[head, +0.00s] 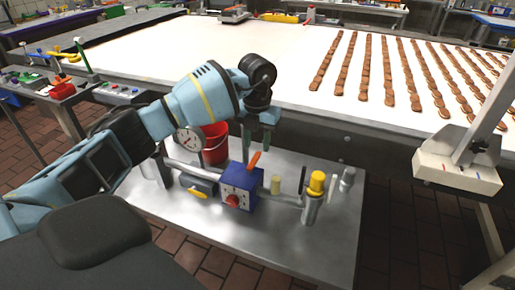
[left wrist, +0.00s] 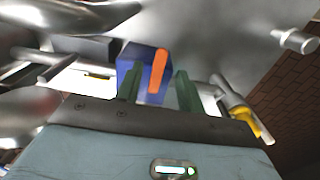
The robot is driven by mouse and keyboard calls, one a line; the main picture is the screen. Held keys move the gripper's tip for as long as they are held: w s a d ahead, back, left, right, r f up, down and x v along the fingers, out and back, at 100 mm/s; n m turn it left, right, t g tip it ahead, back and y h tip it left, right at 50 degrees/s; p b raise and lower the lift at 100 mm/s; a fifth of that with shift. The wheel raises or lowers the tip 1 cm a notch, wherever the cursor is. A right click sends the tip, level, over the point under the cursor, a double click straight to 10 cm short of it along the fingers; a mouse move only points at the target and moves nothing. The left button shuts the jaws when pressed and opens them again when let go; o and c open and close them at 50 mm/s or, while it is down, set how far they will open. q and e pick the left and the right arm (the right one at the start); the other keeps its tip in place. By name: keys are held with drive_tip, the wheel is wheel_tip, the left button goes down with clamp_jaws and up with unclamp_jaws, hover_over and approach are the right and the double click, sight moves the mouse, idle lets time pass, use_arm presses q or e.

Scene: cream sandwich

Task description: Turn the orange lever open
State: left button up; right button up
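The orange lever (head: 254,159) sticks up, tilted, from the top of a blue box (head: 240,184) on a metal pipe. In the left wrist view the orange lever (left wrist: 158,70) lies across the blue box (left wrist: 133,65). My left gripper (head: 257,148) is just above the lever in the head view. In the left wrist view its two green fingers (left wrist: 158,88) are apart, with the lever's lower end showing between them. Contact with the lever cannot be told. My right gripper is not in view.
The pipe assembly stands on a metal table (head: 290,240), with a yellow-capped valve (head: 316,183) right of the box. A round gauge (head: 188,140) and red bucket (head: 215,142) stand behind. A white conveyor (head: 270,60) with rows of biscuits (head: 365,68) runs beyond.

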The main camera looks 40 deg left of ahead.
sight(257, 155)
use_arm(q)
drive_tip(key=shift+f, duration=1.5)
clamp_jaws()
